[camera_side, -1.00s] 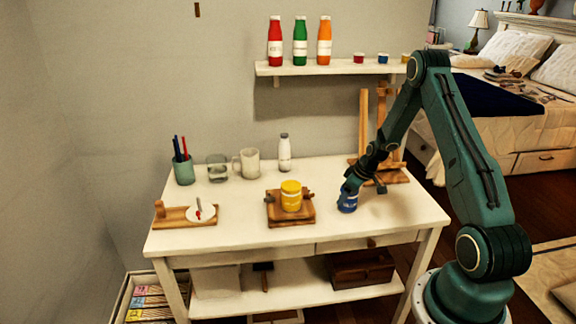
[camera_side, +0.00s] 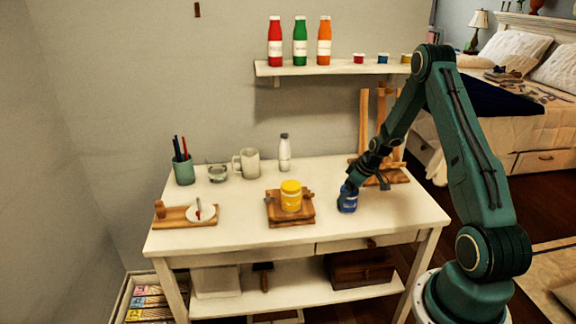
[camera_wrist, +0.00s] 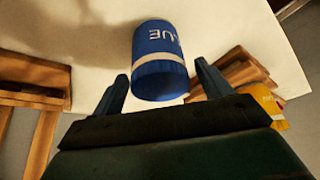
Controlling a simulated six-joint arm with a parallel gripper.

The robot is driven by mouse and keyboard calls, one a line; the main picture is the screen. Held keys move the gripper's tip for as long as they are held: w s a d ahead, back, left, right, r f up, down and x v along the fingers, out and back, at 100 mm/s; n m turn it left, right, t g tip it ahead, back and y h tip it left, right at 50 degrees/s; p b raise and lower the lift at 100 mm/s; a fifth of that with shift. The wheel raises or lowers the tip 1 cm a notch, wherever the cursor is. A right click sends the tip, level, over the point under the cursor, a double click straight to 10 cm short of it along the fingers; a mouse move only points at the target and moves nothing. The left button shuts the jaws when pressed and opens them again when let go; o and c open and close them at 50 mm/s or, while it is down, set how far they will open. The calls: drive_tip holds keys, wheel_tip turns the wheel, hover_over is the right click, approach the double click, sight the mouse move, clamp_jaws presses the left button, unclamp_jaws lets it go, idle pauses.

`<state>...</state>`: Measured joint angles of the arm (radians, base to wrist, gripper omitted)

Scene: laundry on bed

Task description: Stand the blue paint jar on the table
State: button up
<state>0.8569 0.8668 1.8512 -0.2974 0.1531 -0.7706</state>
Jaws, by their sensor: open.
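The blue paint jar (camera_side: 348,204) stands on the white table (camera_side: 395,212), right of the yellow jar, and looks upright. In the wrist view the jar (camera_wrist: 158,60) shows its white band and part of its lettering. My gripper (camera_side: 352,188) is low at the jar. In the wrist view its two fingers (camera_wrist: 161,75) are apart, one on each side of the jar's near end, with gaps visible, so it is open. In the side view the gripper hides the top of the jar.
A yellow jar (camera_side: 291,194) sits on a wooden block (camera_side: 278,213) to the left. A wooden easel (camera_side: 364,125) stands close behind my gripper. A mug (camera_side: 249,163), white bottle (camera_side: 284,152) and pen cup (camera_side: 184,172) stand at the back. The front right tabletop is clear.

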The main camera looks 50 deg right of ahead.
drive_tip(key=v, duration=1)
drive_tip(key=shift+s+r, duration=0.1)
drive_tip(key=shift+s, duration=0.05)
idle(0.3)
drive_tip(key=s+a+r, duration=0.1)
drive_tip(key=a+r, duration=1.6)
drive_tip(key=a, duration=0.3)
drive_tip(key=s+a+r, duration=0.3)
drive_tip(key=s+a, duration=0.3)
drive_tip(key=s, duration=0.2)
drive_tip(key=s+a+r+t, duration=0.1)
drive_tip(key=s+a+r, duration=0.2)
drive_tip(key=s+a, duration=0.4)
drive_tip(key=shift+s, duration=0.45)
